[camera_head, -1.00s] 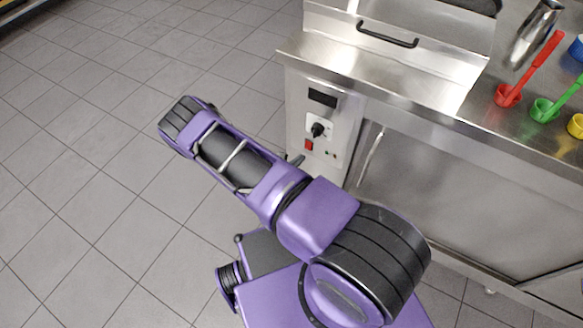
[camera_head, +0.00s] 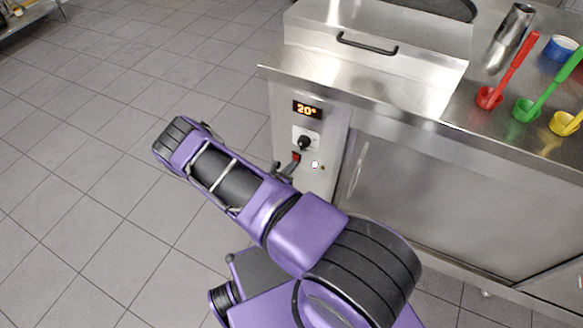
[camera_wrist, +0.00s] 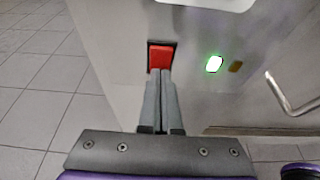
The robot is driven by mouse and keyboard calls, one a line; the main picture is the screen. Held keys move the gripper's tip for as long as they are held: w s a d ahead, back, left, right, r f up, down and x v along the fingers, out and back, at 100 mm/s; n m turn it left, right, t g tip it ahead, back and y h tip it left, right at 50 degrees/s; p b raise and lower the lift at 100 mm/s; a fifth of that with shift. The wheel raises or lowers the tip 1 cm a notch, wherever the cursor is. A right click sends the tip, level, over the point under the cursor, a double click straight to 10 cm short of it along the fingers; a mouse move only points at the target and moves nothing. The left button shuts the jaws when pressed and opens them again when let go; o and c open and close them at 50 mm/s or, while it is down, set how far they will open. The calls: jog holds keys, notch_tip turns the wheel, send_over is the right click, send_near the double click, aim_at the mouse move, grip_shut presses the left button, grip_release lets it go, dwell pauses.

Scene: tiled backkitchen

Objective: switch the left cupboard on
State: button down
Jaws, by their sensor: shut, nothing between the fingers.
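The left cupboard (camera_head: 420,190) is a steel unit with a control panel at its left end. Its display (camera_head: 307,110) is lit and reads 20°. A black knob (camera_head: 304,142) sits below the display. The red switch (camera_head: 296,156) is below the knob and shows large in the wrist view (camera_wrist: 160,57). A small light (camera_wrist: 214,64) to its right glows whitish green. My gripper (camera_wrist: 161,82) is shut and empty, its fingertips at the lower edge of the red switch. I cannot tell whether they still touch it.
A steel worktop (camera_head: 440,95) overhangs the panel, with a black-handled lid (camera_head: 367,44). The tiled floor (camera_head: 90,130) on the left is clear.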

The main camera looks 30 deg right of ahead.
jog(key=shift+r, duration=0.15)
jog(key=shift+r+p, duration=0.7)
jog(key=shift+r, duration=0.1)
jog(key=shift+f, duration=0.1)
